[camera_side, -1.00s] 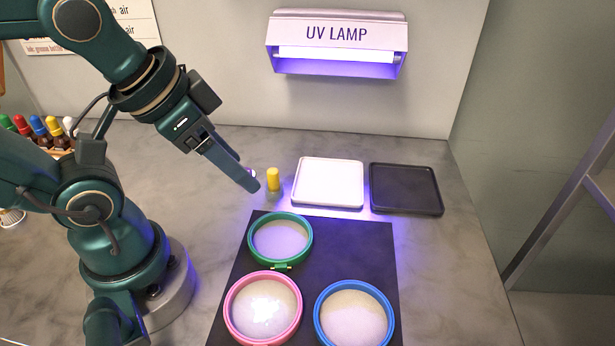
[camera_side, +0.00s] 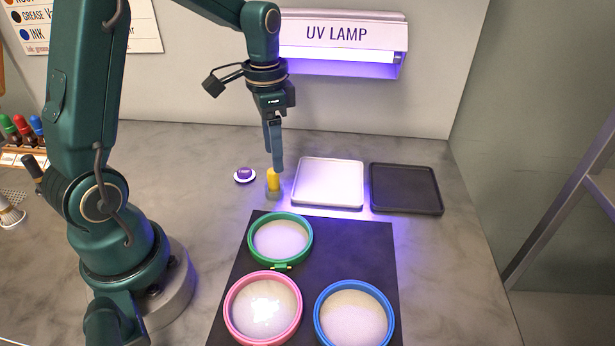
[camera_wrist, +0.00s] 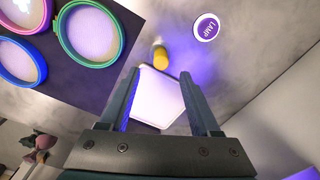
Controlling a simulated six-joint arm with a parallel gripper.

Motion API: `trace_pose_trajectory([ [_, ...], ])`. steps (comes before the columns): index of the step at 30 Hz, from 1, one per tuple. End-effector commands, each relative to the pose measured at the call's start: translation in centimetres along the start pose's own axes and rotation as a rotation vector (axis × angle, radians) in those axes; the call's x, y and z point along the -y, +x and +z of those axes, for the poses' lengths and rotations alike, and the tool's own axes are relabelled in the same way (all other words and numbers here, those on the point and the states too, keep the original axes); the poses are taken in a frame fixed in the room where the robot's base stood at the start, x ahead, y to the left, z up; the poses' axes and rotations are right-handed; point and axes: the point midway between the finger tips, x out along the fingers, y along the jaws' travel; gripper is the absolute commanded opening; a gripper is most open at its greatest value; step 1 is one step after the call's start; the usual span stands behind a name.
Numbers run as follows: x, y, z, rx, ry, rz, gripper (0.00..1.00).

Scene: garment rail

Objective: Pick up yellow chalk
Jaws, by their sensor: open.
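The yellow chalk (camera_side: 273,178) stands upright in a small grey holder (camera_side: 273,195) on the counter, left of the white tray. My gripper (camera_side: 277,165) is at the chalk's upper end in the side view, pointing down; that view does not show clearly whether it touches. In the wrist view the chalk (camera_wrist: 160,58) lies beyond the fingertips, with a gap between them. My gripper (camera_wrist: 160,73) is open in the wrist view, with nothing between its fingers.
A white tray (camera_side: 329,183) and a black tray (camera_side: 405,189) lie right of the chalk. A purple lamp button (camera_side: 244,175) is to its left. Green (camera_side: 280,214), pink (camera_side: 232,328) and blue (camera_side: 390,315) hoops lie on a dark mat. The UV lamp (camera_side: 337,35) hangs on the wall behind.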

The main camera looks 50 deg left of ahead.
Motion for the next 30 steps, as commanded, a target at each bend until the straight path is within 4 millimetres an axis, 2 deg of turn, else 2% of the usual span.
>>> trace_pose_trajectory([
  [15,0.1,5.4,0.6,0.020,-0.018,0.015,0.63],
  [24,0.1,5.8,0.6,0.017,-0.018,0.013,0.63],
  [25,0.1,5.8,0.6,0.017,-0.019,0.013,0.60],
  [27,0.1,5.8,0.6,0.017,-0.019,0.013,0.33],
  [30,0.1,5.7,0.5,0.017,-0.018,0.013,0.00],
])
